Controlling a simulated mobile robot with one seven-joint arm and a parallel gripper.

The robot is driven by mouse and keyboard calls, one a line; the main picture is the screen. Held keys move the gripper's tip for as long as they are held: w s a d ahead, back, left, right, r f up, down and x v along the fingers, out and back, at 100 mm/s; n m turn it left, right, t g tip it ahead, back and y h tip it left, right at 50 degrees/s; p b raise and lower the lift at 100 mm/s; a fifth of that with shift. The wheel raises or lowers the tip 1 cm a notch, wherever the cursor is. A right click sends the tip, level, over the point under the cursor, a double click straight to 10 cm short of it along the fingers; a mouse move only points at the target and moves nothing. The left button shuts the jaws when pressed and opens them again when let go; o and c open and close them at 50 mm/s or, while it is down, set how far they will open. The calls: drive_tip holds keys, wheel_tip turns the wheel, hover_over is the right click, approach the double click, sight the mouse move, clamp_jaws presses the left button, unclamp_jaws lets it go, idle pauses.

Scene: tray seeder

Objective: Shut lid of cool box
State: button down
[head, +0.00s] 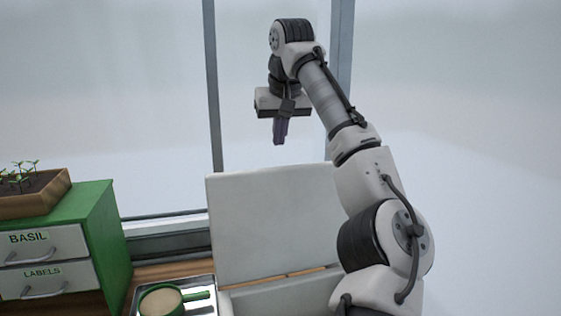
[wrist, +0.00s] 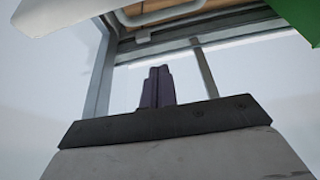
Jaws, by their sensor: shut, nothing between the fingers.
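The cool box (head: 275,297) is at the bottom centre of the head view, partly behind my arm. Its white lid (head: 270,222) stands raised, close to upright, along the back. My gripper (head: 280,138) is above the lid, pointing down, with its dark purple fingers shut and empty. It looks apart from the lid, though the depth between them is hard to judge. In the wrist view the shut fingers (wrist: 158,86) stand against the window. A white panel edge (wrist: 55,14) at the top left there may be the lid.
A green cabinet (head: 107,235) with drawers marked BASIL and LABELS stands at the left. A wooden seedling tray (head: 40,197) sits on it. A green-handled scoop or pan (head: 165,299) lies on a metal tray (head: 203,309) beside the box. Window posts (head: 212,90) rise behind.

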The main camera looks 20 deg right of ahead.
wheel_tip(320, 180, down, 6)
drive_tip(key=s+p, duration=0.1)
drive_tip(key=shift+s, duration=0.25)
drive_tip(key=shift+f, duration=0.1)
idle(0.6)
